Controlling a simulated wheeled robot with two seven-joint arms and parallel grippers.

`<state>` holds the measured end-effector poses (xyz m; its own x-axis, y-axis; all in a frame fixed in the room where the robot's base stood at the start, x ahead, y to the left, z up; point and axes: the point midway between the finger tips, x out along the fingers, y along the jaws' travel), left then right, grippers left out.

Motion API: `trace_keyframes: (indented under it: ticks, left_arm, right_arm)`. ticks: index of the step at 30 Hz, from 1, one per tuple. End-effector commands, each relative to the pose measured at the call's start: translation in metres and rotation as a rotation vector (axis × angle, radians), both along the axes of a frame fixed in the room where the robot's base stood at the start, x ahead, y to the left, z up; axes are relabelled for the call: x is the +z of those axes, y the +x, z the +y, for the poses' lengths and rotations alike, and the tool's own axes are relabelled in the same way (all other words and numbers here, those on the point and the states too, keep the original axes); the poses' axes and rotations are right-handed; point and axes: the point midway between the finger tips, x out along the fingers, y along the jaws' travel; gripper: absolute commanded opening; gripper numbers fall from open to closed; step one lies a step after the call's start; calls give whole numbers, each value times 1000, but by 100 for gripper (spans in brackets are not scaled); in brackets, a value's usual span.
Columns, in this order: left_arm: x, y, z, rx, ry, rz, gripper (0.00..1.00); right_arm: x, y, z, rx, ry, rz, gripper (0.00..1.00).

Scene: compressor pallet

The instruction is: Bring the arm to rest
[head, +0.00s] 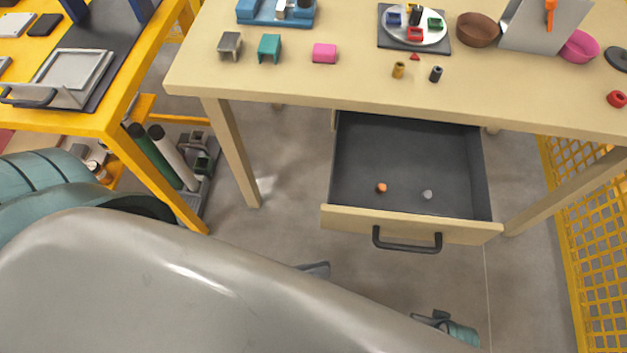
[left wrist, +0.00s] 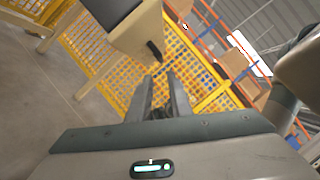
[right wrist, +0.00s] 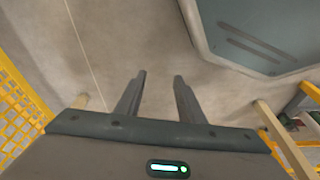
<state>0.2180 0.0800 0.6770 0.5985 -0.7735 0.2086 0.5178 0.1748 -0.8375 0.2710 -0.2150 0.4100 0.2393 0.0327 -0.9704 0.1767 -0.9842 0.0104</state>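My left arm's large grey link covers the lower left of the head view. Only a dark finger of my left gripper (head: 316,268) shows past its edge, in front of the drawer. In the left wrist view the left gripper (left wrist: 160,76) has its two fingers apart, with nothing seen held. My right gripper (head: 434,317) shows partly at the bottom of the head view, mostly hidden by the grey link. In the right wrist view the right gripper (right wrist: 159,76) is open and empty over bare floor.
An open drawer (head: 400,150) with an orange and a grey piece juts from the wooden table (head: 190,80); its handle (head: 407,245) faces me. A yellow workbench (head: 110,120) stands left, yellow mesh (head: 590,260) right. Floor lies clear around the drawer.

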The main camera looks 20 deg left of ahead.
Motion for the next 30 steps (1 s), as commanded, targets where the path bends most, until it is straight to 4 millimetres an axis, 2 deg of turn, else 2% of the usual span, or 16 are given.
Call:
trace_keyframes:
  ticks: [11,14,17,20,23,26,27,30]
  left_arm:
    - [-1,1,0,2,-2,7,19]
    - [-7,8,3,21,-14,45,19]
    - [-20,24,10,64,-48,138,19]
    - [-44,48,24,140,-112,295,19]
    - [-81,76,43,251,-217,512,19]
    - [-129,101,67,396,-369,770,19]
    - [-151,108,77,462,-442,880,19]
    - [-208,117,99,642,-652,1154,19]
  right_arm:
    - [-1,0,0,0,0,-1,35]
    - [-3,2,0,0,1,-5,35]
    - [-7,4,2,2,4,-13,35]
    - [-14,7,4,3,9,-29,35]
    - [-25,11,7,5,15,-51,35]
    - [-37,14,10,7,23,-79,35]
    - [-42,15,12,8,26,-92,35]
    - [-56,15,15,13,36,-123,35]
